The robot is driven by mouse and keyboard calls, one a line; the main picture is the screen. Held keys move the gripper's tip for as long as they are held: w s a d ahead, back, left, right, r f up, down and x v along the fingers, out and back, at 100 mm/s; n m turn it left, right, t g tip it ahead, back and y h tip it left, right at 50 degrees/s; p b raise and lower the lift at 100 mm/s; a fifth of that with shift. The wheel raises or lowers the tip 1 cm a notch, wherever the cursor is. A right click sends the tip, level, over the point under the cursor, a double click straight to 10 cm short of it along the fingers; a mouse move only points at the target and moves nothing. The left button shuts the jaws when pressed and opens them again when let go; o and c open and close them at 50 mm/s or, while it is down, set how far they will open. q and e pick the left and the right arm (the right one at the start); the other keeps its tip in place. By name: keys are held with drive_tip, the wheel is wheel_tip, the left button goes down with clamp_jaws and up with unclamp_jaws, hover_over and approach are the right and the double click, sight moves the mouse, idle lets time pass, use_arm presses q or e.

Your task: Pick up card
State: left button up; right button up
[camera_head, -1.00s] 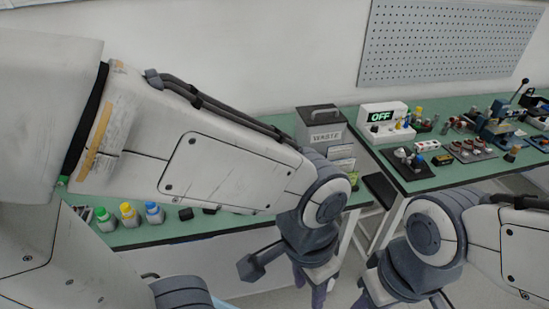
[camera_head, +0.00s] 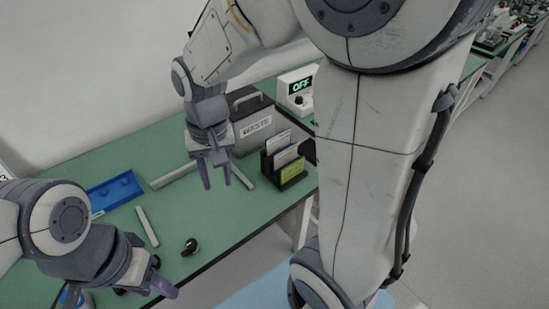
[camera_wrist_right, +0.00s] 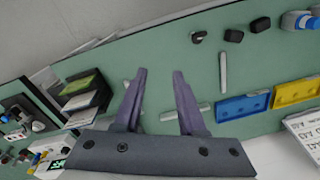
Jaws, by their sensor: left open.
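Several white cards (camera_head: 283,147) and a yellow-green card (camera_head: 292,170) stand in a black holder (camera_head: 267,172) on the green bench. The right wrist view also shows the green card (camera_wrist_right: 84,84) and white cards (camera_wrist_right: 86,101) at the left. My right gripper (camera_head: 215,178) hangs over the bench left of the holder, apart from the cards. Its purple fingers (camera_wrist_right: 155,95) are spread with nothing between them. My left gripper (camera_head: 158,284) is low at the left, near the bench's front edge, open and far from the cards. Its grasp area is partly hidden.
A grey WASTE box (camera_head: 246,122) stands just behind the holder. A blue tray (camera_head: 115,192), light bars (camera_head: 147,226) and a dark round part (camera_head: 190,246) lie on the bench. A yellow tray (camera_wrist_right: 243,105) shows in the wrist view. My right arm hides much of the right.

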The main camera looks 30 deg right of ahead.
drive_tip(key=w+d+f+m, duration=0.3)
drive_tip(key=w+d+m, duration=0.35)
drive_tip(key=d, duration=0.55)
drive_tip(key=m, duration=0.7)
hover_over(292, 171)
wheel_tip(292, 171, down, 4)
wheel_tip(292, 171, down, 3)
drive_tip(key=shift+w+f+h+b, duration=0.15)
drive_tip(key=shift+f+h+b, duration=0.05)
drive_tip(key=shift+h+b, duration=0.1)
drive_tip(key=f, duration=0.2)
drive_tip(key=f+p, duration=0.1)
drive_tip(key=f, duration=0.1)
drive_tip(key=shift+d+f, duration=0.2)
drive_tip(key=shift+f, duration=0.75)
clamp_jaws()
